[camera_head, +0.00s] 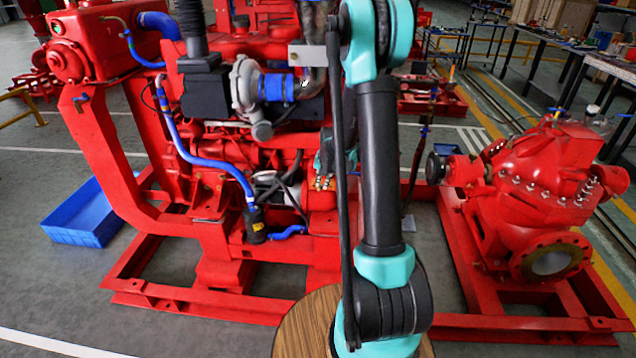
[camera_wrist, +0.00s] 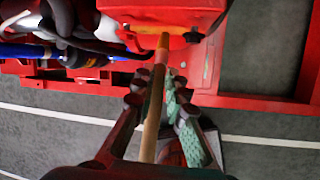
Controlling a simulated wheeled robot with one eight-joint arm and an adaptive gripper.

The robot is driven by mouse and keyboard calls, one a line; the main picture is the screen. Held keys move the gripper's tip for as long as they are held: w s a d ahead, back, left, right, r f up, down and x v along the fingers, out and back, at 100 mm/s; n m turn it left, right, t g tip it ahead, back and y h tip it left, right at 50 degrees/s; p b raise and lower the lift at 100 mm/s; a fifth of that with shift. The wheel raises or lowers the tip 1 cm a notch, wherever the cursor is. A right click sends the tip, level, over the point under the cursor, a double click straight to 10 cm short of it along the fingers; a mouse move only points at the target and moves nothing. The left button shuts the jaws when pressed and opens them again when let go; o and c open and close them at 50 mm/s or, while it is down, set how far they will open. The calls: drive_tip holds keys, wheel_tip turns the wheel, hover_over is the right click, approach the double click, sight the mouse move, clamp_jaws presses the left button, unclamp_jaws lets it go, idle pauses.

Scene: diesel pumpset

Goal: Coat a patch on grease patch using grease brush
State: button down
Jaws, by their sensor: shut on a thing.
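In the wrist view my gripper (camera_wrist: 158,90) is shut on the grease brush (camera_wrist: 153,120), a long thin stick with a wood-coloured handle. An orange-yellow strip (camera_wrist: 143,28) lies along that edge beside the tip. I cannot tell for certain whether this strip is the grease patch.
The red diesel engine (camera_head: 225,170) with blue hoses stands on a red base frame (camera_head: 190,297). A red pump (camera_head: 545,175) stands at right. A blue bin (camera_head: 85,212) lies on the floor at left. A round wooden top (camera_head: 303,325) is at the front.

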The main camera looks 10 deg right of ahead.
drive_tip(key=d, duration=0.1)
drive_tip(key=s+d, duration=0.1)
drive_tip(key=d, duration=0.3)
drive_tip(key=shift+s, duration=0.35)
drive_tip(key=w+a+r, duration=0.1)
drive_tip(key=w+a, duration=0.2)
drive_tip(key=a, duration=0.7)
drive_tip(key=shift+w+r, duration=0.2)
idle(5.0)
drive_tip(key=shift+s, duration=0.15)
drive_tip(key=shift+s+a, duration=0.3)
drive_tip(key=shift+s, duration=0.6)
drive_tip(key=shift+s+a, duration=0.3)
drive_tip(key=shift+s, duration=0.65)
drive_tip(key=shift+s+a, duration=0.3)
drive_tip(key=shift+s, duration=0.6)
